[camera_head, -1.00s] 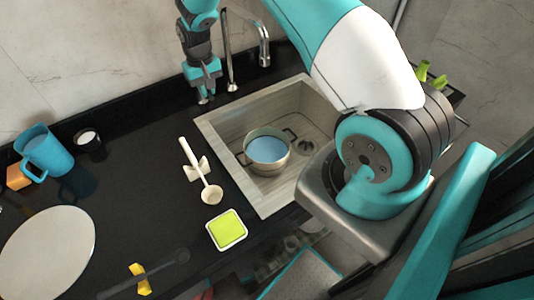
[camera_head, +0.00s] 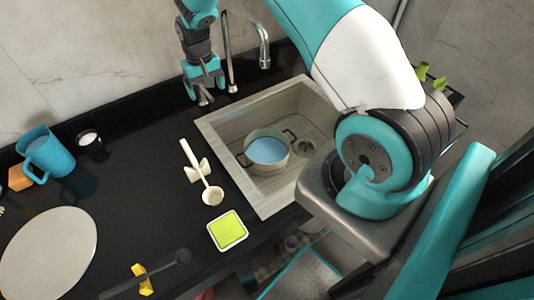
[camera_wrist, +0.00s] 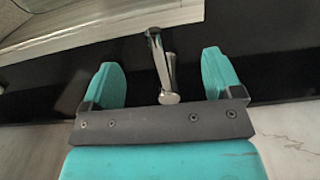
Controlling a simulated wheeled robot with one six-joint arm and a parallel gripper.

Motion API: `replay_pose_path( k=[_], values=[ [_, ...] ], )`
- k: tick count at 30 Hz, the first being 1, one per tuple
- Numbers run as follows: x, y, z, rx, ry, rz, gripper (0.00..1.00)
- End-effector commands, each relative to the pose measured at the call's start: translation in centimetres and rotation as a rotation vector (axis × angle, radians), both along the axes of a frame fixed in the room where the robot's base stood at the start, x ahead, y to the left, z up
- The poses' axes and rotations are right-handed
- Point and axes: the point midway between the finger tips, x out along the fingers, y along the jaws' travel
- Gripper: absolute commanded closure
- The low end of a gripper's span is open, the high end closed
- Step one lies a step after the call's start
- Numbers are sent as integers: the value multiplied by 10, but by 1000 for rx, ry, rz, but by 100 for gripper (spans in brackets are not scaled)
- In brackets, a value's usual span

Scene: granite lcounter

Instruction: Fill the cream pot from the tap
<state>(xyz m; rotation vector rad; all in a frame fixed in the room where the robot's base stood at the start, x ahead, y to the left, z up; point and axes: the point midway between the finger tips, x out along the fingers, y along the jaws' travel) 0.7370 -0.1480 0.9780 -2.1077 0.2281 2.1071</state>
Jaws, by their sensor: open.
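The cream pot (camera_head: 266,168) stands upright in the sink (camera_head: 226,141), with two dark handles. Its inside shows a blue surface that looks like water. The curved metal tap (camera_head: 263,45) rises behind the sink, and I see no clear stream from its spout. My gripper (camera_head: 205,94) is at the back of the counter, left of the tap.
A white ladle (camera_head: 212,195) on a rest and a green square sponge dish (camera_head: 228,230) lie left of the sink. A blue pitcher (camera_head: 50,155), a dark cup (camera_head: 88,139) and a white plate (camera_head: 48,253) are further left. The dark counter between is mostly clear.

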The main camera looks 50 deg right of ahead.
Motion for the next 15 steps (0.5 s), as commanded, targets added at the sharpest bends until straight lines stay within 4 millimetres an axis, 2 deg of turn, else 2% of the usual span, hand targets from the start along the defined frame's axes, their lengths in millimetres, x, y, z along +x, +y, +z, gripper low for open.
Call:
replay_pose_path(
  k=[1,15],
  values=[
    [0,0,8,0,-1,0,15],
    [0,0,48,0,0,0,15]
  ],
)
